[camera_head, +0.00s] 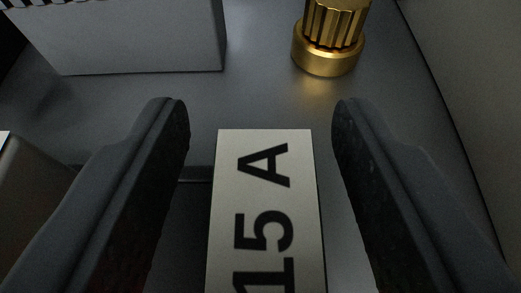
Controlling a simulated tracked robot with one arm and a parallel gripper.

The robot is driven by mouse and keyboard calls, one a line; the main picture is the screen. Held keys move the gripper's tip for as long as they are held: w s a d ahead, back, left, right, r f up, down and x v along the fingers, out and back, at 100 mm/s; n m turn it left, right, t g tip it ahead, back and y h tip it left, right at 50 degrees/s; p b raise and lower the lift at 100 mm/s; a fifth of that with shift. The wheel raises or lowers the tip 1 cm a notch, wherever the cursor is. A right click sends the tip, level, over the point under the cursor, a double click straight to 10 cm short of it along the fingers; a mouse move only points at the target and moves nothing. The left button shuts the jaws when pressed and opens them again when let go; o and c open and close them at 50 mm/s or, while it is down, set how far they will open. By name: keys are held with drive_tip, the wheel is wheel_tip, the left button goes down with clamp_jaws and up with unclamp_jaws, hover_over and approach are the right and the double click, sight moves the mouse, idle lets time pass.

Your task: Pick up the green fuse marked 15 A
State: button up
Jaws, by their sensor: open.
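A block with a whitish top face marked "15 A" (264,200) lies between the fingers of my gripper (260,115). I take it for the fuse, but no green shows on it in this dim view. Its near end runs out of the bottom of the picture. My gripper is open, with one finger on each side of the block and a visible gap on both sides. Whether the fingertips are down level with the block's sides I cannot tell.
A brass knurled connector (329,40) stands beyond the block, at the upper right. A pale grey box (135,38) stands at the upper left. A brownish object (30,205) is at the left edge. A wall (460,70) rises on the right. Bare grey floor (250,100) lies between them.

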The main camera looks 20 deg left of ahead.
sight(220, 181)
drive_tip(key=shift+w+f, duration=0.15)
drive_tip(key=shift+w, duration=0.15)
clamp_jaws()
drive_tip(key=shift+r+p, duration=0.9)
drive_tip(key=shift+r, duration=1.05)
drive_tip(key=shift+s+a+f, duration=0.1)
drive_tip(key=shift+s+a, duration=0.2)
drive_tip(key=shift+s, duration=0.45)
drive_tip(key=s+a+p, duration=0.1)
drive_tip(key=s, duration=0.6)
drive_tip(key=s+a+r+p, duration=0.1)
drive_tip(key=s+a, duration=0.1)
drive_tip(key=s, duration=0.5)
drive_tip(key=shift+a+r, duration=0.15)
drive_tip(key=shift+a, duration=0.1)
